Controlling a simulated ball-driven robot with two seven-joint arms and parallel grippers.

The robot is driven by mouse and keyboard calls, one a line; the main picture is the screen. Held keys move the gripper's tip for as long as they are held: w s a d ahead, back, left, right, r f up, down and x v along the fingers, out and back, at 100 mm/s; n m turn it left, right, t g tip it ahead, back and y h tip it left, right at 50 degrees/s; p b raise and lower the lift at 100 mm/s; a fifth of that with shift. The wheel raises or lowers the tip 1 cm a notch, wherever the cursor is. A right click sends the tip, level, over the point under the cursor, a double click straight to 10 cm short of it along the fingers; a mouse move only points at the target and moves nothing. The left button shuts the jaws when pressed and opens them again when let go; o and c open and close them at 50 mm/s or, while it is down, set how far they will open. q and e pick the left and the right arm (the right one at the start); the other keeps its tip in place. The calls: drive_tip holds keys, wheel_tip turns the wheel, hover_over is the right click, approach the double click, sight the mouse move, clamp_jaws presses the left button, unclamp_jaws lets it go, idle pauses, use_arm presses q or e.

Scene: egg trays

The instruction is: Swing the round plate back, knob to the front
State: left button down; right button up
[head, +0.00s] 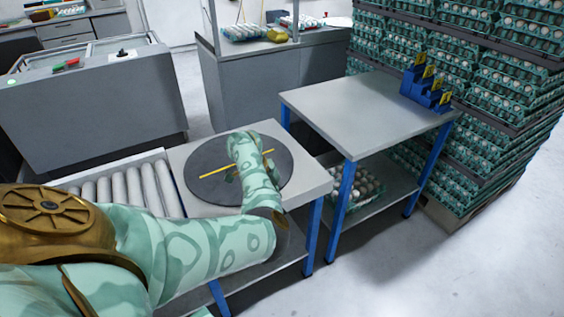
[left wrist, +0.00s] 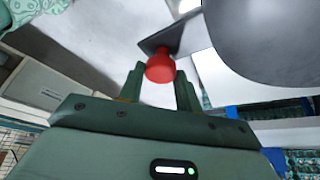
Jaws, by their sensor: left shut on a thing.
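The round plate (head: 207,162) is a dark grey disc with a yellow bar (head: 215,174) across it, lying on a light grey table (head: 305,185) in the head view. My left arm reaches over the plate and hides part of it. The red knob (left wrist: 160,67) shows in the left wrist view, on a small dark tab (left wrist: 178,36) beside a big dark grey rounded surface (left wrist: 270,42). My left gripper (left wrist: 160,82) is shut on the knob, one finger on each side. In the head view the knob is hidden by my arm. My right gripper is not in view.
A roller conveyor (head: 120,190) adjoins the table on the left. A second table (head: 350,105) with blue legs stands to the right, with blue holders (head: 425,88) on top and eggs on its lower shelf. Tall stacks of egg trays (head: 490,90) stand behind it.

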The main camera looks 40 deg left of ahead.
use_arm(q)
drive_tip(key=shift+s+a+r+m+p, duration=0.2)
drive_tip(key=shift+s+m+p, duration=0.15)
drive_tip(key=shift+s, duration=0.25)
drive_tip(key=shift+s+a+f+g, duration=0.1)
drive_tip(key=shift+s+f+g, duration=0.1)
drive_tip(key=shift+f+g, duration=0.1)
drive_tip(key=c, duration=1.1)
unclamp_jaws()
drive_tip(key=shift+s+a, duration=0.1)
drive_tip(key=shift+c, duration=0.2)
drive_tip(key=shift+o, duration=0.7)
drive_tip(key=shift+s+r, duration=0.1)
